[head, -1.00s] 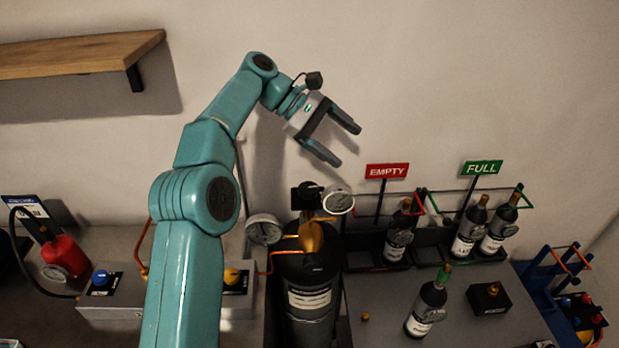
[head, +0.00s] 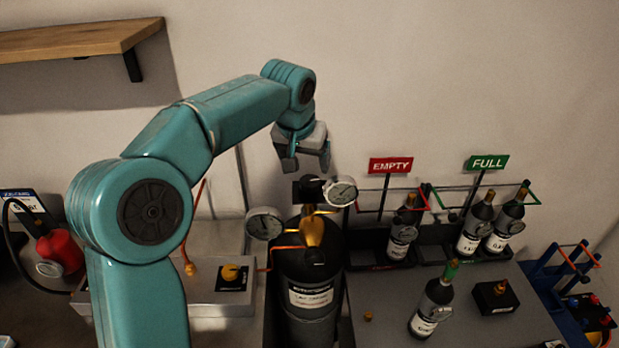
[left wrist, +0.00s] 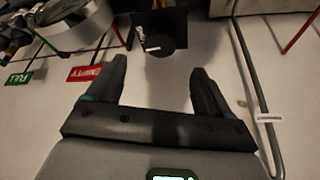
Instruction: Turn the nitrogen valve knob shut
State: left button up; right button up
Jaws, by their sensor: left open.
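The black valve knob (head: 309,188) sits on the brass valve (head: 312,228) at the top of the dark gas cylinder (head: 310,265). My left gripper (head: 307,166) is open and empty, pointing down just above the knob and apart from it. In the left wrist view, a black square plate with white lettering and a dark round part (left wrist: 163,48) lie beyond the open fingers (left wrist: 152,82); they seem to be the knob and its tag. My right gripper is in neither view.
Two round gauges flank the valve, one at the left (head: 264,223) and one at the right (head: 341,191), close to my fingers. Red EMPTY (head: 391,165) and green FULL (head: 486,162) signs stand over bottle racks at right. A wooden shelf (head: 80,50) is at upper left.

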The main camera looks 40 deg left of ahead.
aim_at(310, 181)
pick_arm(q)
jog(key=p+x, duration=0.1)
jog(key=x, duration=0.7)
jog(key=shift+f, duration=0.1)
